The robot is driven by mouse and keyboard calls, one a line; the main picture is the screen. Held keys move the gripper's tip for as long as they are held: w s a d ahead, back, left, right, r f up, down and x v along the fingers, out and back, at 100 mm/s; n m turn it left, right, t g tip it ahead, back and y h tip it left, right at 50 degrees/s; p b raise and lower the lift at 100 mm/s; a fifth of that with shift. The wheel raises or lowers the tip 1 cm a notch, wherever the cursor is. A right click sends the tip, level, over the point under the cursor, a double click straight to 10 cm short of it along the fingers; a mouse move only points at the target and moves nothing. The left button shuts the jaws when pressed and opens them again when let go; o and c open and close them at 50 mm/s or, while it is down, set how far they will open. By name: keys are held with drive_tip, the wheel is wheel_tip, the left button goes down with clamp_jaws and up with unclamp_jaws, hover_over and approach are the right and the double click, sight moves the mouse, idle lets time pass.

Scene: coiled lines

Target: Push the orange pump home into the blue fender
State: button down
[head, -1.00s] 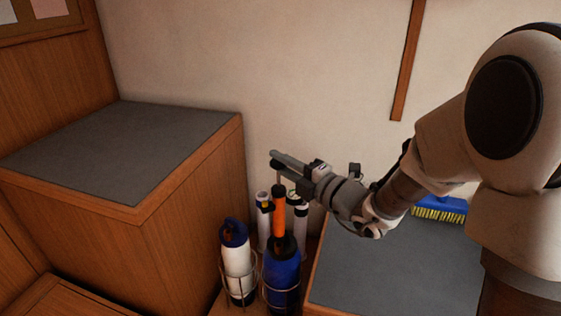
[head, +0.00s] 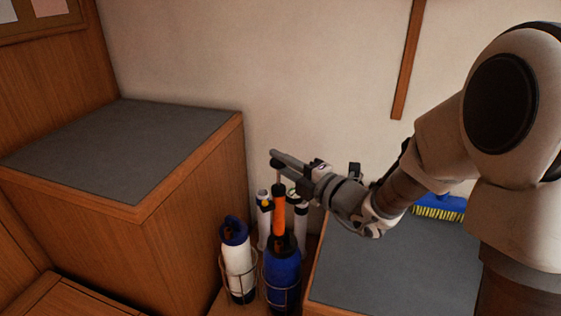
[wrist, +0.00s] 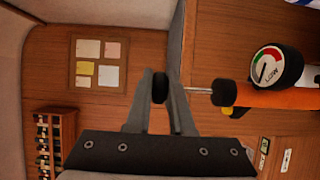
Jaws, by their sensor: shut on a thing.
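The orange pump (head: 278,212) stands upright over the blue fender (head: 284,270), its lower end at the fender's dark top; how deep it sits I cannot tell. My gripper (head: 280,160) is above the pump, shut on its black handle knob. In the wrist view my gripper's fingers (wrist: 160,82) close on both sides of the black knob (wrist: 160,90). A thin bare metal rod (wrist: 200,91) runs from the knob to the pump's black collar. The pump's orange body (wrist: 290,99) shows at the right there. The fender is not clearly visible in the wrist view.
A white fender with a blue top (head: 237,262) stands close left of the blue one, in a wire holder. White tubes stand just behind. A grey-topped wooden locker (head: 130,150) is at left, a grey bench (head: 400,265) at right with a blue brush (head: 440,206). A round gauge (wrist: 268,67) is beside the pump.

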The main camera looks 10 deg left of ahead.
drive_tip(key=shift+f+b, duration=0.75)
drive_tip(key=shift+f, duration=0.65)
idle(0.4)
drive_tip(key=c, duration=0.7)
unclamp_jaws()
drive_tip(key=shift+d, duration=0.1)
drive_tip(key=b+v, duration=0.4)
drive_tip(key=v, duration=1.3)
drive_tip(key=shift+s+b, duration=0.15)
drive_tip(key=shift+b, duration=0.15)
